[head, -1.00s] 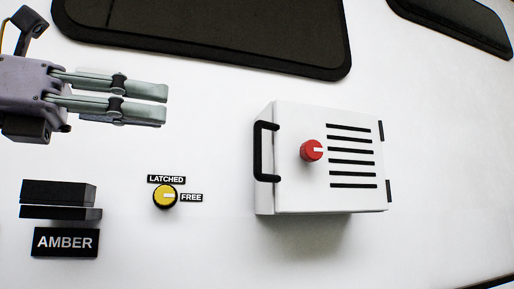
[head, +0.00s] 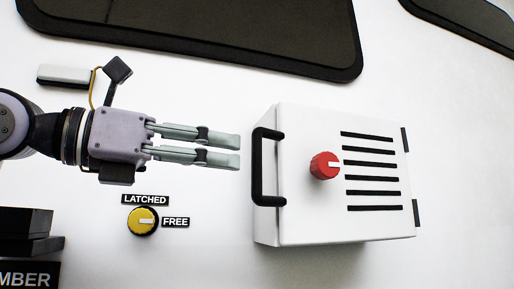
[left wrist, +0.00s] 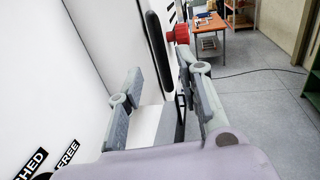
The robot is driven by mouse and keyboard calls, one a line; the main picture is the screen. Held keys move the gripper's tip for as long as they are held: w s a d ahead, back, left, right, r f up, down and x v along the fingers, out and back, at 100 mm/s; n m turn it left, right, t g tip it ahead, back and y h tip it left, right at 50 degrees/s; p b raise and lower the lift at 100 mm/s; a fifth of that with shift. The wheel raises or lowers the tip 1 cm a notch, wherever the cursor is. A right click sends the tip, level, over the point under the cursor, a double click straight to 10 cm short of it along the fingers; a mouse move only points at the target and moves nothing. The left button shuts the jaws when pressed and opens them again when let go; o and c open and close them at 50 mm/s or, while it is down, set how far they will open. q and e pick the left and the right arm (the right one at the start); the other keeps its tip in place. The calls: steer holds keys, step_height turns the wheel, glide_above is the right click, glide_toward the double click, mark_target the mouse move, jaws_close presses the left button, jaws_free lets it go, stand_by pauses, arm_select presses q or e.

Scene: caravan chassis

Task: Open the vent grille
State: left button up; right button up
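The vent grille (head: 310,220) is a white box-like panel on the white wall, with several black slots. It looks shut, with hinges at its right edge. A black bar handle (head: 257,170) is on its left edge, and a red knob (head: 324,166) has its white mark pointing right. The yellow knob (head: 142,221) has its white mark toward the FREE label (head: 175,222). My left gripper (head: 238,151) is open and empty, its tips just left of the handle. In the left wrist view the handle (left wrist: 158,50) shows ahead, between the spread fingers (left wrist: 162,68). My right gripper is out of view.
Dark windows (head: 200,35) run along the top of the wall. A dark ledge (head: 22,224) and an AMBER label (head: 25,276) are at lower left. The left wrist view shows an orange table (left wrist: 212,22) and open grey floor (left wrist: 260,65). Wall below the grille is clear.

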mark_target(252, 159)
arm_select(q)
steer(key=p+x, duration=0.2)
steer(key=x, duration=0.3)
steer(key=shift+w+d+r, duration=0.1)
steer(key=shift+d, duration=0.2)
steer(key=shift+w+d, duration=0.25)
steer(key=shift+d, duration=0.2)
jaws_close()
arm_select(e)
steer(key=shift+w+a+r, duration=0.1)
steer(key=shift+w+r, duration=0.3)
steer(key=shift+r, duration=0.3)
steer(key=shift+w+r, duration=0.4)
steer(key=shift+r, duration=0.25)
